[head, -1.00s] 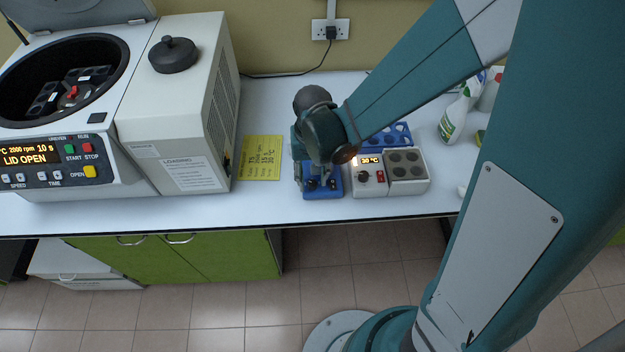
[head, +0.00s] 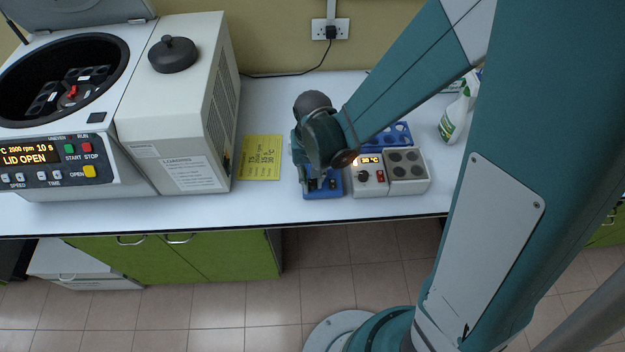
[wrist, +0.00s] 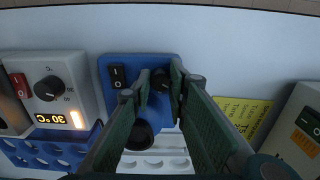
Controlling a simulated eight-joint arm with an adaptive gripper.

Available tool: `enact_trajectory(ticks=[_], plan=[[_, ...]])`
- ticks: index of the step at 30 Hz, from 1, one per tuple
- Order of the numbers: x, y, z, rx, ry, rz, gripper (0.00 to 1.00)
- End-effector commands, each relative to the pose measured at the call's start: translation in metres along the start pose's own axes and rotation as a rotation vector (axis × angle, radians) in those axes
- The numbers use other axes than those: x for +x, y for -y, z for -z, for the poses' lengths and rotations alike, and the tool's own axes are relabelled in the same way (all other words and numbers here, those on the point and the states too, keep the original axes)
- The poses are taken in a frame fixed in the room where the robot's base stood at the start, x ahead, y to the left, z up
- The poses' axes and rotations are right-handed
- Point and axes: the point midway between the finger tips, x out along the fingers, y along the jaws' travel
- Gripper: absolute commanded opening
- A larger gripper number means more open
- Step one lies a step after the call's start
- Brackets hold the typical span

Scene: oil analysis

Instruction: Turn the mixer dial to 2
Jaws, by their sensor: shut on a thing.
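The mixer is the small blue box (head: 335,193) near the front of the bench, partly covered by my wrist in the head view. In the wrist view its blue top (wrist: 118,60) carries a black rocker switch (wrist: 117,76), a black round cup (wrist: 141,131) and a black dial (wrist: 160,80). My gripper (wrist: 161,82) is shut on the dial, with one finger at each side of it. The fingers hide most of the dial, and I cannot read its setting or any numbers around it.
A heater block (head: 370,186) showing 30 °C stands close to the right of the mixer, with a blue rack (head: 398,133) behind. A yellow note (head: 261,158) lies to the left, beside the big centrifuge (head: 120,120). A spray bottle (head: 455,118) stands at the right.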

Motion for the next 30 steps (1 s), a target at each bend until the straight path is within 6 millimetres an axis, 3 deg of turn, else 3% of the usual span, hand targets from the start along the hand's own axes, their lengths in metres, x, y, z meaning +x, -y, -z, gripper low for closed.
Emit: enact_trajectory(ticks=[11,30], plan=[[0.0008,0.0004,0.0002,0.075,0.000,0.001,0.05],[0.0008,0.0006,0.0005,0.466,0.000,0.001,0.05]])
